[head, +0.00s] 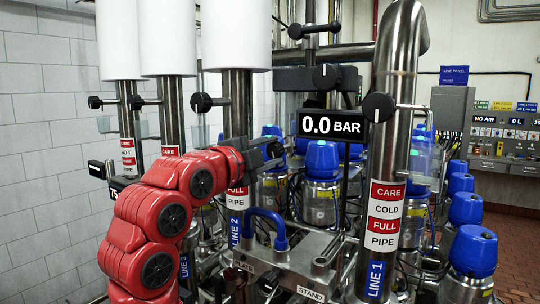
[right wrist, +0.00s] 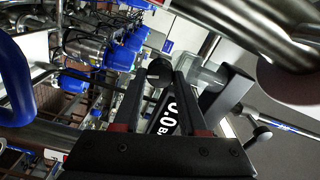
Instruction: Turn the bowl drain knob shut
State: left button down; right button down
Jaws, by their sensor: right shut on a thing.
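My right gripper (head: 272,150), on the red arm, reaches in between the pipes just left of the 0.0 BAR display. In the right wrist view, the two black fingers of my right gripper (right wrist: 158,85) are shut on a small dark round knob (right wrist: 158,68). In the head view that knob is hidden by the gripper. No readable label names it as the bowl drain knob, and I cannot tell how far it is turned. My left gripper is not in view.
The 0.0 BAR display (head: 332,125) is close to the gripper. The LINE 1 pipe (head: 390,150) stands to its right, with a black knob (head: 378,107). A blue curved handle (head: 268,222) is below. Blue-capped valves (head: 322,158) crowd behind. Little free room.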

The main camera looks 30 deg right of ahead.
jog(key=shift+f+m, duration=0.1)
jog(key=shift+m, duration=1.5)
jog(key=shift+c, duration=2.2)
grip_release()
jog(key=shift+a, duration=0.1)
jog(key=b+v, duration=0.3)
jog(key=v, duration=1.4)
jog(key=shift+s+a, duration=0.1)
jog(key=shift+a, duration=0.05)
